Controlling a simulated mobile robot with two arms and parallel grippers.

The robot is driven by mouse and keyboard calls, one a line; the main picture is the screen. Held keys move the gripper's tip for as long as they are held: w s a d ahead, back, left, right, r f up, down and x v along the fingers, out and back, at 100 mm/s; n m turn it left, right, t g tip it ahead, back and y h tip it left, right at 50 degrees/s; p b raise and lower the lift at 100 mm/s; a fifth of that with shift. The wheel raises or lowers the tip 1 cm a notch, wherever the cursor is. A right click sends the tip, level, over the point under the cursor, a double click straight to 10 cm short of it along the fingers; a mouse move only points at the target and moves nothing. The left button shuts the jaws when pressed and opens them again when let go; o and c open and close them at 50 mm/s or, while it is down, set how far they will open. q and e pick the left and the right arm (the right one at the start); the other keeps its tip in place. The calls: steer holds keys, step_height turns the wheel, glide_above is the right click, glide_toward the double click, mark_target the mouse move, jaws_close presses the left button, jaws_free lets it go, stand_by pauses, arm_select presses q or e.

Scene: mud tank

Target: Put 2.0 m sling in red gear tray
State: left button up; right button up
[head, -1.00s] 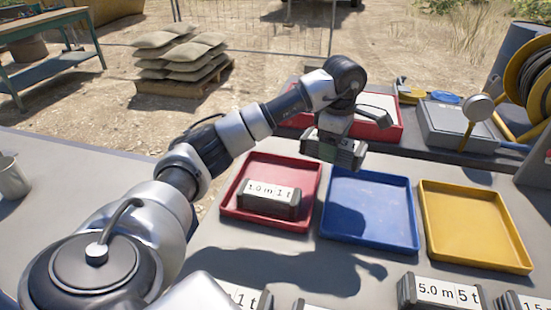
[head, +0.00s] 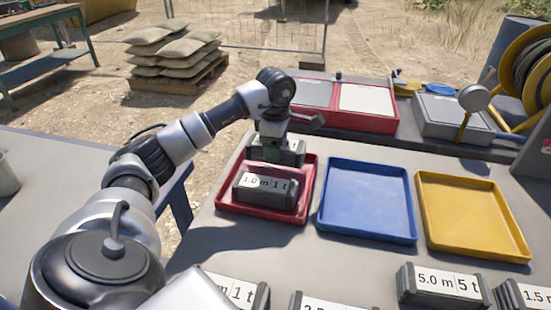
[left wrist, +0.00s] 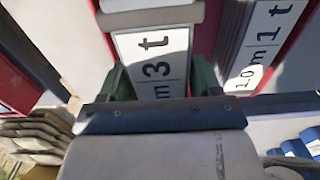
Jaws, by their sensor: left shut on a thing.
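My left gripper (head: 276,138) is shut on a dark sling pack (head: 288,154) over the far part of the red gear tray (head: 225,209). In the left wrist view the held sling (left wrist: 155,58) sits between the green fingers (left wrist: 160,85). Its white label reads "m 3 t"; the length figure is hidden. A sling marked "1.0 m 1 t" (head: 265,188) lies in the red tray, nearer than the held one. It also shows beside the held sling in the left wrist view (left wrist: 262,45). I cannot tell whether the held sling touches the tray floor. My right gripper is not in view.
An empty blue tray (head: 368,232) and an empty yellow tray (head: 478,252) stand to the right. Several slings, one marked "5.0 m 5 t" (head: 440,287), line the near edge. A red case (head: 375,122) and a grey box (head: 450,118) stand behind.

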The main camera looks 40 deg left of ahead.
arm_select(q)
step_height(320, 180, down, 4)
steer(key=shift+r, duration=0.2)
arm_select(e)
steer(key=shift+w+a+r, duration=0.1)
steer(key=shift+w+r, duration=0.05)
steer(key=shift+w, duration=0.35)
arm_select(q)
steer(key=shift+f, duration=0.1)
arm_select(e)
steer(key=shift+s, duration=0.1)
arm_select(q)
steer(key=o, duration=1.1)
steer(key=shift+o, duration=0.2)
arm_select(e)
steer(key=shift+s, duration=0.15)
